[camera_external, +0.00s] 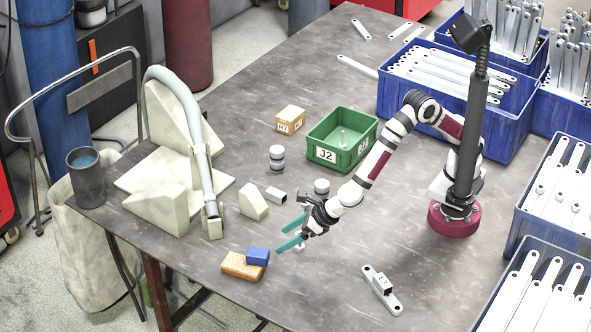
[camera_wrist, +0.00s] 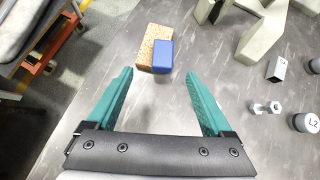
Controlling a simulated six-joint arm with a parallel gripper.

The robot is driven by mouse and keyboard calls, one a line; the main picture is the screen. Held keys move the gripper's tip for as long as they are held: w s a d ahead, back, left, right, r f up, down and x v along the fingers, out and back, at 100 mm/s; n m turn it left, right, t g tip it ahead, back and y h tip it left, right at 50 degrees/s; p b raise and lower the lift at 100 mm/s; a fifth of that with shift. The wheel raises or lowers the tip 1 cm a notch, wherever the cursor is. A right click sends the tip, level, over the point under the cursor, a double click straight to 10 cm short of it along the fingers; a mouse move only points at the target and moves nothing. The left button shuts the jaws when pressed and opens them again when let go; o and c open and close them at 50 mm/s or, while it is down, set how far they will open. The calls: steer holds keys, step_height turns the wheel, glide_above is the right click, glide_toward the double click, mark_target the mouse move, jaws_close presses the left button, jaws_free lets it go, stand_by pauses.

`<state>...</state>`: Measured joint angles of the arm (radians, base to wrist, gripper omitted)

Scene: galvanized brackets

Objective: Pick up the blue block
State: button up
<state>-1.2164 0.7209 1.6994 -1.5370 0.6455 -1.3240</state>
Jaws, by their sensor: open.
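The small blue block (camera_external: 258,256) rests on or against the right part of a speckled orange-brown block (camera_external: 240,267) near the front left edge of the table. In the wrist view the blue block (camera_wrist: 162,56) shows ahead of my fingertips, overlapping the right side of the speckled block (camera_wrist: 147,45). My gripper (camera_external: 282,236) has teal fingers, spread open and empty, to the right of the blue block and apart from it. In the wrist view my gripper (camera_wrist: 158,75) shows both fingers wide apart, with the blue block lying beyond the gap between them.
Pale wedge-shaped blocks and a grey hose (camera_external: 198,160) stand left of centre. A green bin (camera_external: 324,155) marked J2 sits farther back. A bracket (camera_external: 381,290) lies at the front right. Blue crates (camera_external: 511,140) of metal bars line the right. The front table edge is close to the blocks.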

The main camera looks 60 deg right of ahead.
mark_target(259, 253)
steer(key=x, duration=0.6)
steer(key=shift+w+d, duration=0.1)
steer(key=shift+w, duration=0.05)
steer(key=x, duration=0.6)
steer(key=shift+d, duration=0.25)
jaws_close()
